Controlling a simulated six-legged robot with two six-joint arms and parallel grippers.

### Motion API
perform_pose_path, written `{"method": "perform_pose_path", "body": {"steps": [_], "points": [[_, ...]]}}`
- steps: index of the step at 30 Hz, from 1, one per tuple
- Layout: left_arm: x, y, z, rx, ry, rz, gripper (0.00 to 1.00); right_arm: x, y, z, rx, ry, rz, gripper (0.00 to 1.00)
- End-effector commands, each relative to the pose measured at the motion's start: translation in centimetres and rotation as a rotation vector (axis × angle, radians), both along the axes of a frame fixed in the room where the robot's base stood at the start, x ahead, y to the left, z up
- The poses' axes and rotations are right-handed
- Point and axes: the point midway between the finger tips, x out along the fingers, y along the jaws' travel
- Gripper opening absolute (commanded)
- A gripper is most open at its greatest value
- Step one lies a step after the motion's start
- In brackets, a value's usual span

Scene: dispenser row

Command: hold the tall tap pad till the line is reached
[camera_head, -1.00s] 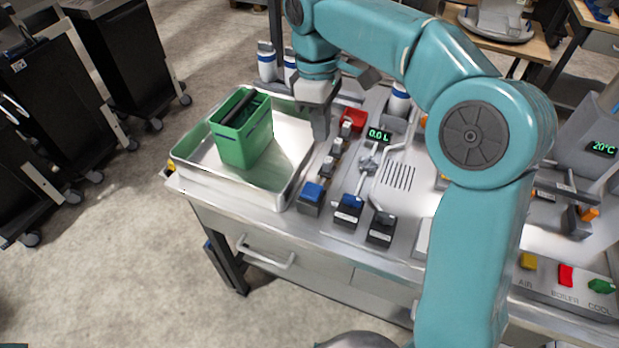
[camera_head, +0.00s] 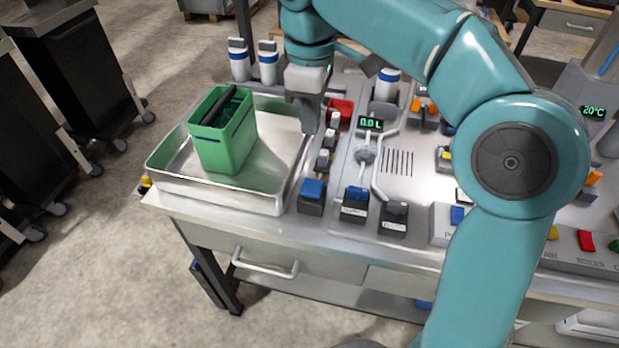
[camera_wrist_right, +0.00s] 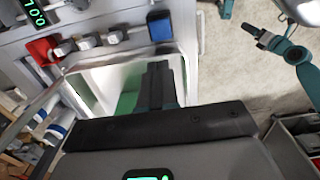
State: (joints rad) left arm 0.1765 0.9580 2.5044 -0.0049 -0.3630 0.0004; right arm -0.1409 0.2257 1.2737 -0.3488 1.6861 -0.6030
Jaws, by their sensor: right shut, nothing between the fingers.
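A green open-topped container (camera_head: 238,147) stands in the left part of a metal tray (camera_head: 165,182); a dark mark runs along its upper side. It shows partly in the wrist view (camera_wrist_right: 125,104), behind my fingers. A blue pad (camera_head: 312,189) sits on a dark block at the panel's front, right of the tray; it also shows in the wrist view (camera_wrist_right: 160,24). I cannot tell for sure that it is the tall tap's pad. My right gripper (camera_head: 310,128) is shut and empty above the tray's right edge, behind that pad. My left gripper (camera_wrist_right: 262,38) appears far off, jaws unclear.
A display (camera_head: 370,124) reads 0.0 L. A second blue pad (camera_head: 356,197) and a dark pad (camera_head: 394,213) stand to the right. A red part (camera_head: 341,108) lies behind. White bottles (camera_head: 239,60) stand at the back left. My right arm hides part of the bench.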

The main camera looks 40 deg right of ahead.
Motion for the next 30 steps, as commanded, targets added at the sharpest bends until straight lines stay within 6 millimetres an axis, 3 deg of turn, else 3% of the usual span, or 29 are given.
{"method": "perform_pose_path", "body": {"steps": [11, 24, 30], "points": [[0.0, 0.0, -0.2, 0.000, 0.000, 0.000, 1.00, -0.1, -0.1, -0.8, 0.000, 0.001, -0.002, 0.00], [0.0, 0.0, -2.4, 0.000, 0.000, 0.000, 1.00, 0.0, 0.0, -9.6, 0.000, 0.004, -0.004, 0.00], [0.0, 0.0, -2.7, 0.000, 0.000, -0.001, 1.00, 0.0, 0.0, -12.7, 0.001, 0.002, -0.005, 0.00]]}}
